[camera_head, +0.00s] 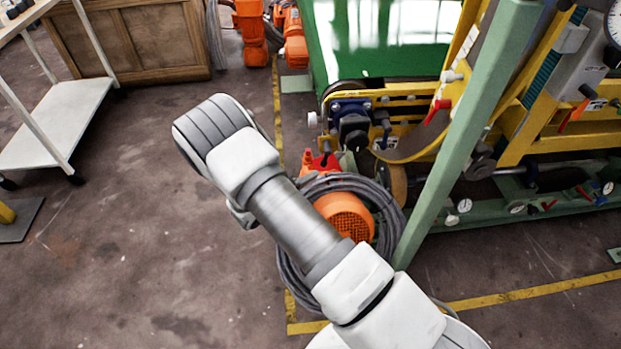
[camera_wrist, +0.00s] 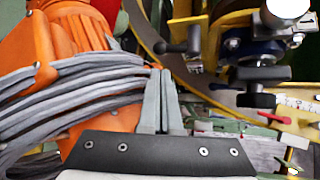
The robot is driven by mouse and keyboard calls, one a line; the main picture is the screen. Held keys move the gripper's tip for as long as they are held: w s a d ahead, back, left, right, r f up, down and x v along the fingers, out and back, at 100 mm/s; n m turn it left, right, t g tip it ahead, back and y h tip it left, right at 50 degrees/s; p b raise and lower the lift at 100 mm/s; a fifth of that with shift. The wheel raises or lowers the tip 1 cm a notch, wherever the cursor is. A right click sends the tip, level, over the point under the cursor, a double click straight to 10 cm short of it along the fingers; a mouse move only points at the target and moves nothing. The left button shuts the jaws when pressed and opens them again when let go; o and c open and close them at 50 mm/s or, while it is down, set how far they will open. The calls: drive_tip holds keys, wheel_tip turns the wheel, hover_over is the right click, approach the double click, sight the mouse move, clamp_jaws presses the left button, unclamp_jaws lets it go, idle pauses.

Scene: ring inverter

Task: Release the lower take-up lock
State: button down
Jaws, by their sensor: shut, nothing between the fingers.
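My gripper (camera_wrist: 160,72) shows in the wrist view with its two grey fingers together and nothing between them. Its tips are next to grey coiled cable (camera_wrist: 85,85) on an orange housing; contact cannot be told. Up and right of the tips is a black-knobbed lever (camera_wrist: 180,47). Farther right are a black block (camera_wrist: 258,98) and a red lever (camera_wrist: 274,117) beside a scale (camera_wrist: 300,104). In the head view a red handle (camera_head: 438,108) sits on the yellow frame. I cannot tell which part is the lower take-up lock. My arm hides the gripper there.
An orange motor (camera_head: 345,215) ringed by coiled cable stands on the floor beside my arm. A green post (camera_head: 465,130) rises in front of the yellow frame (camera_head: 540,120). A white cart (camera_head: 60,120) stands at the left.

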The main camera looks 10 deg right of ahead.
drive_tip(key=b+x, duration=0.1)
drive_tip(key=x, duration=0.6)
drive_tip(key=shift+d+b, duration=0.1)
drive_tip(key=shift+b, duration=0.3)
